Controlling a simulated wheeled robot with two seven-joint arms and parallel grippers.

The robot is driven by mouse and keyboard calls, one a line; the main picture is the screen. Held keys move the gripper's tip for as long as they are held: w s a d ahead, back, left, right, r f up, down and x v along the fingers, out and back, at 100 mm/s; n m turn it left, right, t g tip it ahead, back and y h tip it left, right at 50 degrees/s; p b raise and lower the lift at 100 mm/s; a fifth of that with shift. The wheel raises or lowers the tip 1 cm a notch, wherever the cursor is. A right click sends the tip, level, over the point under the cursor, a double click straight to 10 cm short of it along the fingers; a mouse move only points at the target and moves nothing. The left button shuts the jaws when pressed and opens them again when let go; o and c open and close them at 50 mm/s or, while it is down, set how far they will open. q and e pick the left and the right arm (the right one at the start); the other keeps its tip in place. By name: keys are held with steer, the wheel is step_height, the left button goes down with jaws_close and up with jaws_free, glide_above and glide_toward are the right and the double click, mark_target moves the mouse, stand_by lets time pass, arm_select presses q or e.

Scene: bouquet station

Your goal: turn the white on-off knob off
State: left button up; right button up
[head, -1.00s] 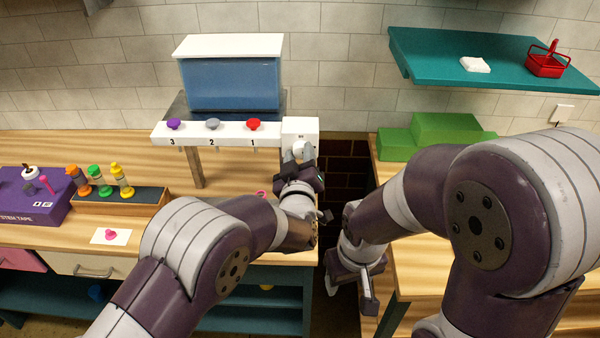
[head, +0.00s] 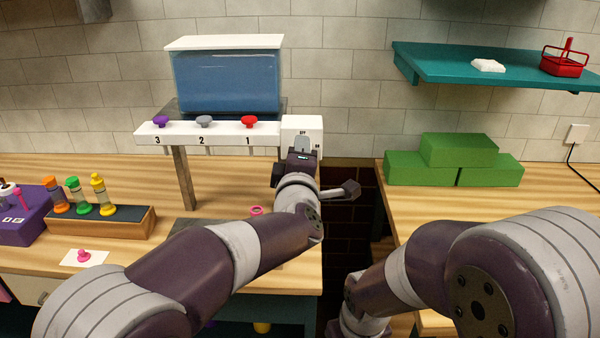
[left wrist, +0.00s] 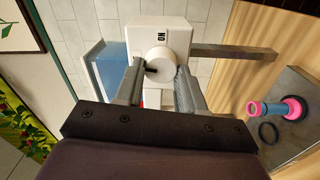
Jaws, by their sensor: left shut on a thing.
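The white on-off knob (left wrist: 158,61) shows in the left wrist view on the front of a white switch box (left wrist: 168,22). A dark mark shows at the knob's rim. My left gripper (left wrist: 160,75) is shut on the knob, one finger on each side. In the head view my left gripper (head: 302,148) reaches up to the same white box (head: 312,128), at the right end of the dispenser bar, and hides the knob. The right gripper is out of the head view; only the right arm shows.
The white bar (head: 220,139) carries purple, grey and red knobs left of the box, under a blue tank (head: 226,82). A gap separates the left counter from the right counter, where green blocks (head: 458,150) stand.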

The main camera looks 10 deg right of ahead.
arm_select(q)
steer(key=shift+n+b, duration=0.9)
steer(key=shift+b, duration=0.05)
steer(key=o, duration=1)
steer(key=shift+w, duration=0.1)
steer(key=b+v, duration=0.2)
steer(key=v, duration=1)
steer(key=shift+s+a, duration=0.1)
steer(key=shift+s, duration=0.25)
